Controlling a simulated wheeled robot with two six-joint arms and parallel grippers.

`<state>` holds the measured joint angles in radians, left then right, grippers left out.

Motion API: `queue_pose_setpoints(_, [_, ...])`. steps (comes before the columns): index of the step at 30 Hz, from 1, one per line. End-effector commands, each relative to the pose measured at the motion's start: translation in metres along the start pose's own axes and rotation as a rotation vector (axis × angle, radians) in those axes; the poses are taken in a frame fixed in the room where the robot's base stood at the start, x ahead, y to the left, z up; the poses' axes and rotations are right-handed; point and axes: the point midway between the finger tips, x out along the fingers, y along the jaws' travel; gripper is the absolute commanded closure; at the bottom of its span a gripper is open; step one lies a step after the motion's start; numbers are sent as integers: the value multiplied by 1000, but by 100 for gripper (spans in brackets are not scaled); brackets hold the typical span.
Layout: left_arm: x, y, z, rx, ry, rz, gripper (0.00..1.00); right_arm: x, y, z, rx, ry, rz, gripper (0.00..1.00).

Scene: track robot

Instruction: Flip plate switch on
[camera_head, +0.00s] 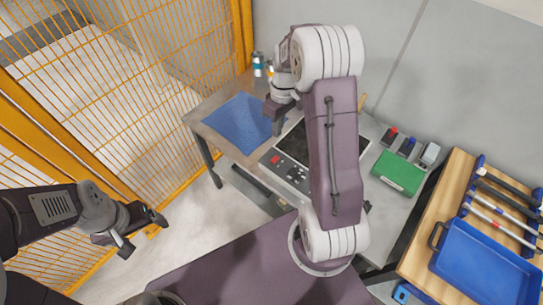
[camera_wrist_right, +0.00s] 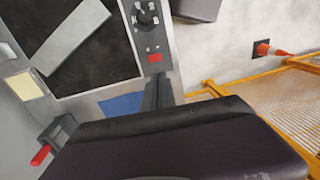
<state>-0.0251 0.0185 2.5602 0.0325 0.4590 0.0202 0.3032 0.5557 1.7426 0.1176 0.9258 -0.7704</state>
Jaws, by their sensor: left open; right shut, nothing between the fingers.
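A dark control panel (camera_head: 285,170) with knobs and a red part lies at the front edge of the table, beside a dark plate. It also shows in the right wrist view (camera_wrist_right: 148,30). A small grey box with a red lever (camera_wrist_right: 41,155) shows at the lower left of that view. Several small switch-like boxes (camera_head: 408,147) stand at the back right of the table; I cannot tell which is the plate switch or its state. My right gripper (camera_head: 276,122) is shut and empty above the table, near a blue mat. My left gripper (camera_head: 142,234) is open and empty, away from the table.
The blue mat (camera_head: 236,121) lies on the table's left part, with cans (camera_head: 258,64) behind it. A green box (camera_head: 398,173) lies at right. A wooden bench holds a blue tray (camera_head: 488,265). Yellow fencing (camera_head: 180,75) stands at left. My right arm hides the table's middle.

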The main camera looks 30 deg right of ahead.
Motion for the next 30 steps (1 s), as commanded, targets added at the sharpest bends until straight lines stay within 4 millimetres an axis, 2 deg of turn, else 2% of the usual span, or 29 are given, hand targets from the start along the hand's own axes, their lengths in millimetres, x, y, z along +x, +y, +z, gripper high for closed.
queue_pose_setpoints(5, [0, 0, 0, 0, 0, 0, 15, 16, -1, 0, 0, -3, -2, 100])
queue_pose_setpoints(15, [-3, 0, 0, 0, 0, 0, 15, 89, -1, 1, 0, -4, -3, 100])
queue_pose_setpoints(21, [-7, 0, -1, 0, 0, 0, 15, 124, -1, 0, -1, -2, -1, 100])
queue_pose_setpoints(25, [-8, 0, -1, 0, 0, 0, 15, 136, -1, 0, 0, -1, -1, 100])
queue_pose_setpoints(30, [-8, 0, -1, 0, 0, 0, 15, 140, 0, 0, 0, 1, 1, 100])
